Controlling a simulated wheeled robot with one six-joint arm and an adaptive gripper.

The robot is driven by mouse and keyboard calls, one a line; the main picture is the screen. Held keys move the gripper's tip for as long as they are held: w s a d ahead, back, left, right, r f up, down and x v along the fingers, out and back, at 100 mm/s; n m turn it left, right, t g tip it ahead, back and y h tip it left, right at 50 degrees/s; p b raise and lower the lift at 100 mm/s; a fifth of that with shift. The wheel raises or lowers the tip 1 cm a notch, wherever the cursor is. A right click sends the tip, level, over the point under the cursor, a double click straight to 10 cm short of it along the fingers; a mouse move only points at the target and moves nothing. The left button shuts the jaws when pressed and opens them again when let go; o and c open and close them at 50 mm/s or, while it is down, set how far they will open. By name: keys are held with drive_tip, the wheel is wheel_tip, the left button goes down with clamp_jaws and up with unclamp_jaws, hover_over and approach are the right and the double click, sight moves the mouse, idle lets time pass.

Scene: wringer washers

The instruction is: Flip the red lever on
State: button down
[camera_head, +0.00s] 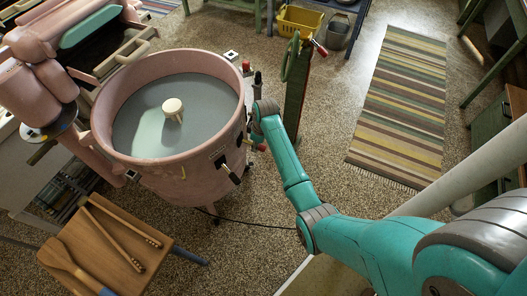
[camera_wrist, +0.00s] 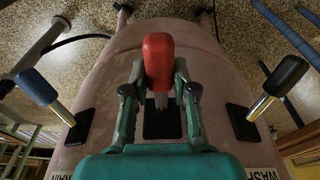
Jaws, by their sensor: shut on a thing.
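The red lever (camera_wrist: 159,52) stands in the middle of the wrist view, with a red grip and a dark base plate (camera_wrist: 162,122) on the pink washer body. My gripper (camera_wrist: 160,76) has one finger on each side of the lever and is shut on it. In the head view, the pink washing machine (camera_head: 187,160) stands left of my arm, and my wrist is close against the right side of its tub. My arm hides most of the gripper and lever there.
In the wrist view, a blue-grey-handled lever (camera_wrist: 38,88) is on the left and a black-handled lever (camera_wrist: 279,80) on the right, beside a WASH label. A wooden stool (camera_head: 105,255) holds wooden tools. A striped rug (camera_head: 403,105) lies on open floor at right.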

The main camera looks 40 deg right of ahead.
drive_tip(key=shift+r+g+h, duration=0.6)
drive_tip(key=shift+r+g, duration=0.25)
drive_tip(key=shift+g, duration=0.45)
drive_tip(key=c, duration=0.9)
unclamp_jaws()
drive_tip(key=shift+r, duration=0.1)
drive_tip(key=r, duration=0.7)
drive_tip(key=shift+w+a+r, duration=0.15)
drive_tip(key=shift+w, duration=0.15)
